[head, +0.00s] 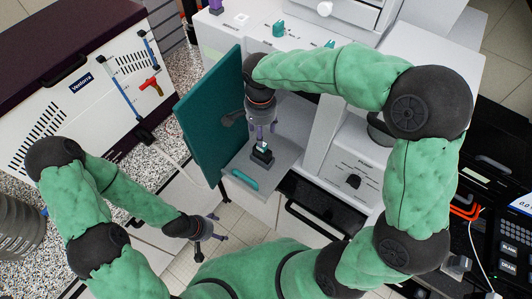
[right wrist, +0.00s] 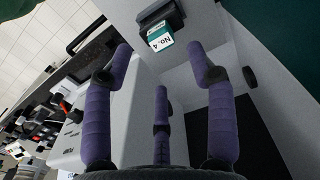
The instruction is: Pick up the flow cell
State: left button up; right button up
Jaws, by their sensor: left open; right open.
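A small dark block with a white and teal label, apparently the flow cell (head: 262,153), stands on the grey shelf of the white machine. In the right wrist view the labelled block (right wrist: 160,36) reads "No. 4" and lies just beyond the fingertips. My right gripper (head: 262,131) points down above it, open, its purple fingers (right wrist: 160,60) spread with nothing between them. The block's lower part is hard to make out. My left gripper (head: 208,229) is open and empty, low at the left, away from the shelf.
A teal door panel (head: 208,118) stands open just left of the shelf (head: 284,150). A white Ventora-marked cabinet (head: 75,100) is at the left. Small teal items (head: 278,28) sit on the machine's top. An instrument with buttons (head: 508,250) is at the right.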

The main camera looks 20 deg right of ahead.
aim_at(262, 153)
jog(key=shift+f, duration=0.7)
jog(key=shift+d+f, duration=0.25)
jog(key=shift+f, duration=0.35)
jog(key=shift+w+a+f, duration=0.1)
jog(key=shift+a+f, duration=0.05)
jog(key=shift+f, duration=2.5)
jog(key=shift+c, duration=0.3)
grip_shut()
